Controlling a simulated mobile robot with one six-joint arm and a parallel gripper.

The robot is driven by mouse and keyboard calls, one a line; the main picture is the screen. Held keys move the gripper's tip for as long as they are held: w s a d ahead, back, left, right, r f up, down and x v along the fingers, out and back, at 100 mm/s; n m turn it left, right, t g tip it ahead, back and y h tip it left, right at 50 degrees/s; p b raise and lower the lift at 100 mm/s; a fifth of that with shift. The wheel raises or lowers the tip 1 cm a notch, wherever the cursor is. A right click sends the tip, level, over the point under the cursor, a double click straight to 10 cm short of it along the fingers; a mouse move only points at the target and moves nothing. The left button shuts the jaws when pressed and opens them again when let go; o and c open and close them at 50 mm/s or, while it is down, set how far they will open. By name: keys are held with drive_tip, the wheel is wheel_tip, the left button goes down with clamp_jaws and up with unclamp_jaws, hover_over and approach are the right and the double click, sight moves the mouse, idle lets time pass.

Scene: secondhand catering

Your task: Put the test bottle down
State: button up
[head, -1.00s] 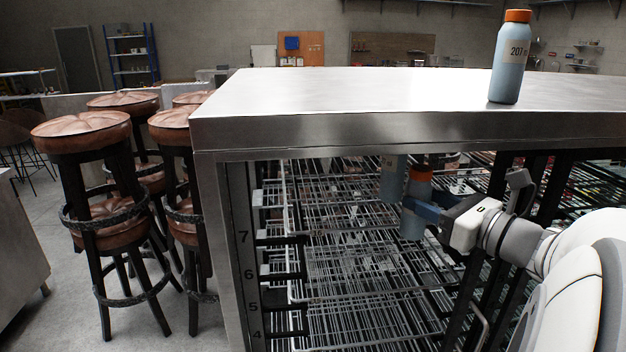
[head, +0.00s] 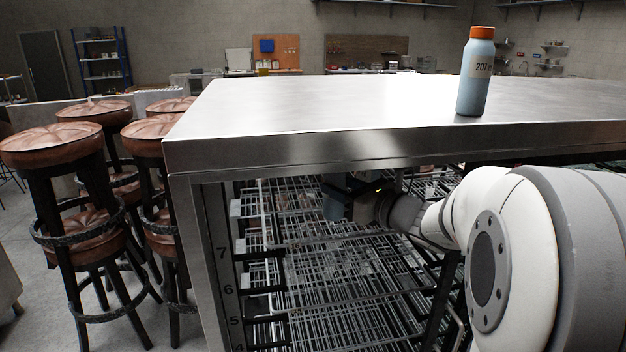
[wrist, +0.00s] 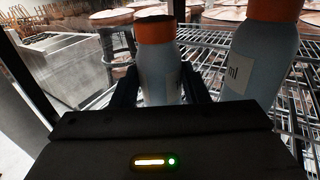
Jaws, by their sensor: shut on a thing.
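My gripper (wrist: 158,90) is shut on a pale blue bottle (wrist: 157,66) with an orange cap, upright between the two fingers in the wrist view. A second blue bottle (wrist: 262,62) with an orange cap and a pale label stands close on the right in the wrist view. I cannot tell whether the held bottle's base touches a shelf.
Wire shelves (head: 340,270) fill the rack below. The steel top's front edge and the left post (head: 200,255) frame the opening. Bar stools (head: 60,150) stand to the left.

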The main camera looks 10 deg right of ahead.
sight(326, 181)
drive_tip(key=p+x, duration=0.1)
drive_tip(key=x, duration=0.3)
drive_tip(key=shift+r, duration=0.1)
drive_tip(key=shift+w+a+p, duration=0.1)
drive_tip(key=shift+w+p, duration=0.1)
drive_tip(key=shift+p, duration=0.15)
drive_tip(key=shift+f, duration=0.4)
drive_tip(key=shift+s, duration=0.2)
drive_tip(key=shift+f+b, duration=0.1)
drive_tip(key=shift+b, duration=0.2)
drive_tip(key=o, duration=1.2)
